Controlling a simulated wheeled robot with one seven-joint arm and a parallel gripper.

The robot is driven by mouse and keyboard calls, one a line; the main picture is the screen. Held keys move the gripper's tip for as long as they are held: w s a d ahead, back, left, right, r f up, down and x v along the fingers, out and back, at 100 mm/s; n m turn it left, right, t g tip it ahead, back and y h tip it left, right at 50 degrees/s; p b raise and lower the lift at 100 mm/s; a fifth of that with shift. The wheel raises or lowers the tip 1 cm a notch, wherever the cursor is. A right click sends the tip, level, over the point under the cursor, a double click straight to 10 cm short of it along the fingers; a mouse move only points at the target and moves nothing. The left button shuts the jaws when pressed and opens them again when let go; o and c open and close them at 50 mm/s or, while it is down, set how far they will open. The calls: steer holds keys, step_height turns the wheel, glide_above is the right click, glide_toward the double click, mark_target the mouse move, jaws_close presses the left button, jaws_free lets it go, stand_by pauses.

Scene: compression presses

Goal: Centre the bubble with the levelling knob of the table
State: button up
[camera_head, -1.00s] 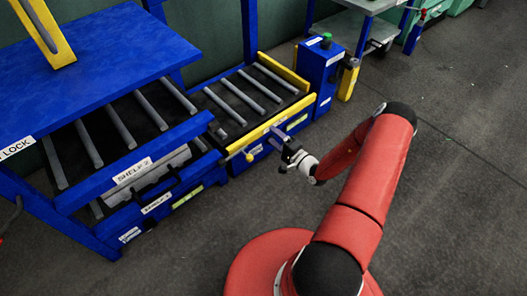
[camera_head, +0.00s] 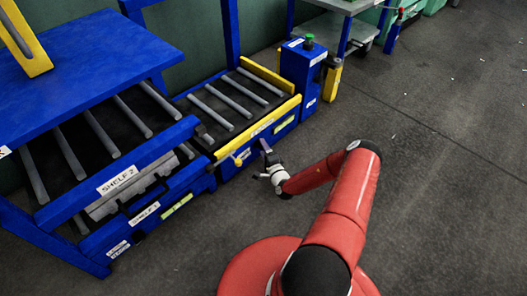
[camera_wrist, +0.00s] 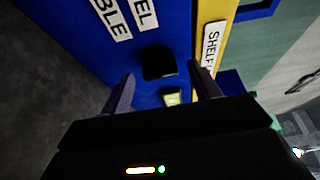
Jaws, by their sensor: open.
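In the wrist view, the levelling knob (camera_wrist: 158,62) is a black block on the blue front panel (camera_wrist: 165,20) of the table, beside labels with "TABLE" and "LEVEL". A small yellow-green vial (camera_wrist: 171,99) sits below the knob in the picture; its bubble is too small to tell. My gripper (camera_wrist: 160,70) is open and empty, its two fingers left and right of the knob in the picture; contact cannot be told. In the head view my gripper (camera_head: 265,152) is at the front of the roller table (camera_head: 262,131). The knob is not distinguishable there.
A yellow ball-ended handle (camera_head: 238,161) juts from the table front, left of my gripper. A blue shelf rack (camera_head: 150,155) stands left. A blue post with a green button (camera_head: 308,40) is at the table's right end.

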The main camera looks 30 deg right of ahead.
steer(key=shift+w, duration=0.2)
steer(key=shift+c, duration=0.4)
steer(key=c, duration=0.9)
steer(key=shift+r+p, duration=0.1)
steer(key=shift+p, duration=0.2)
